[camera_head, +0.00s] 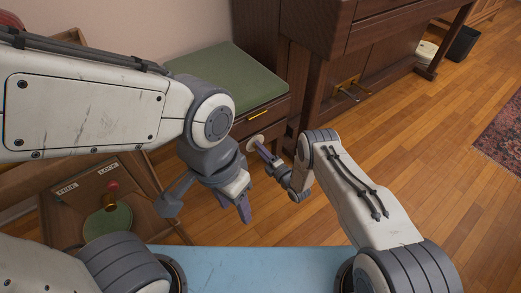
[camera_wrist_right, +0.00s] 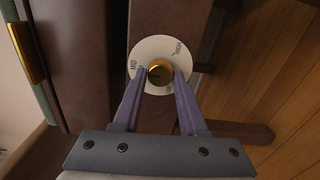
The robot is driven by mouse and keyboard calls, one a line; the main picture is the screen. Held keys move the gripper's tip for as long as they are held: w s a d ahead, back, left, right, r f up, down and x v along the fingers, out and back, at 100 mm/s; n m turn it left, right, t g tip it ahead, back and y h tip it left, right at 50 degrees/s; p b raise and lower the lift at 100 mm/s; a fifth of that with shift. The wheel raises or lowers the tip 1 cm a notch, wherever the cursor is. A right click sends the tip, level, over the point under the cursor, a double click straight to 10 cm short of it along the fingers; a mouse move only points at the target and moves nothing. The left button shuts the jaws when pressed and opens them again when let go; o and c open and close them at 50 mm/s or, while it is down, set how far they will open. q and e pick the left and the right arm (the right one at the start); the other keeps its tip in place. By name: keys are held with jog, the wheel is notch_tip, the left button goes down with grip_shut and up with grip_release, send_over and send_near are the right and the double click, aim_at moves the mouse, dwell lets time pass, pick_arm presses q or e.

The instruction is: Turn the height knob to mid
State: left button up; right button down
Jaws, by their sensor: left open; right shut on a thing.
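The height knob (camera_wrist_right: 160,72) is a round brass knob on a white dial plate (camera_wrist_right: 147,48), on the side of the dark wood bench (camera_wrist_right: 85,60). The plate reads MID at its left and HIGH at its upper right. The knob's pointer is too small to read surely. My right gripper (camera_wrist_right: 160,76) has its purple fingers shut on the knob, one on each side. In the head view the right gripper (camera_head: 262,149) reaches the dial plate (camera_head: 256,141) from the right. My left gripper (camera_head: 243,208) is open and empty, apart from the bench.
The bench has a green cushion (camera_head: 226,74) and a brass handle (camera_head: 257,114). A dark piano (camera_head: 350,50) stands behind it. At left is a wooden panel (camera_head: 75,205) marked FREE and LOCK, with a red knob (camera_head: 112,187).

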jog(key=shift+d+f, duration=0.1)
jog(key=shift+c, duration=2.2)
grip_release()
jog(key=p+v, duration=0.4)
jog(key=v, duration=0.6)
jog(key=shift+s+d, duration=0.15)
jog(key=shift+s, duration=0.1)
